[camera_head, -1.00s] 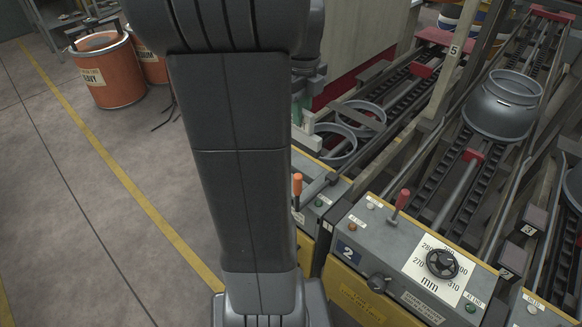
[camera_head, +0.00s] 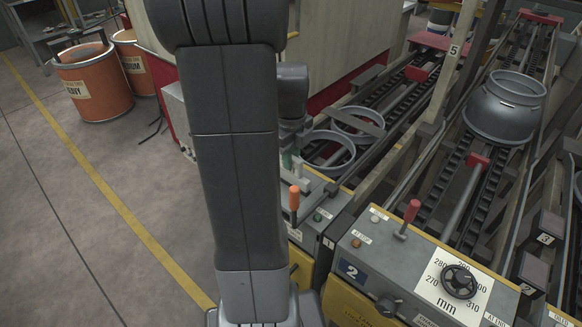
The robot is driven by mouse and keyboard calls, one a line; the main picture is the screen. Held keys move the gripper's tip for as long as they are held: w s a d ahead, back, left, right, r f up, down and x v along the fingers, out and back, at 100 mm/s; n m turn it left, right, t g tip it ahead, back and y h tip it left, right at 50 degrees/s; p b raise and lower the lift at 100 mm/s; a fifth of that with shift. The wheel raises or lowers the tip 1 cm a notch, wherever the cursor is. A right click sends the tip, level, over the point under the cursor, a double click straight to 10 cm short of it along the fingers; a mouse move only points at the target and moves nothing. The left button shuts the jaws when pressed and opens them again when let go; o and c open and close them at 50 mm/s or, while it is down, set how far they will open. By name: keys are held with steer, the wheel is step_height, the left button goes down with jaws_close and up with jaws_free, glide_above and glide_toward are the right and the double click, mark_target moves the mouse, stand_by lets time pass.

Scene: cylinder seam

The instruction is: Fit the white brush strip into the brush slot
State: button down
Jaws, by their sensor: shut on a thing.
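My arm stands upright across the middle of the head view and hides what is behind it. My dark wrist link shows to its right, with grey and greenish parts below it. These may be part of my gripper or of the machine behind; no fingertips can be made out. I cannot pick out the white brush strip or the brush slot. A small pale and green patch shows beside my arm, too small to identify.
Station 2's grey control box (camera_head: 372,250) with a red-handled lever (camera_head: 410,214) and handwheel (camera_head: 459,281) stands right. An orange-handled lever (camera_head: 294,197) is near my arm. Conveyor tracks hold a grey cylinder (camera_head: 506,108) and rings (camera_head: 330,150). Orange drums (camera_head: 92,82) stand left; the floor there is clear.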

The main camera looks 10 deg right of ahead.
steer(key=shift+f, duration=1.5)
steer(key=shift+f, duration=0.2)
steer(key=c, duration=1.4)
jaws_free()
steer(key=shift+o, duration=0.2)
step_height(320, 180, up, 12)
steer(key=shift+r, duration=0.2)
steer(key=shift+f, duration=4.5)
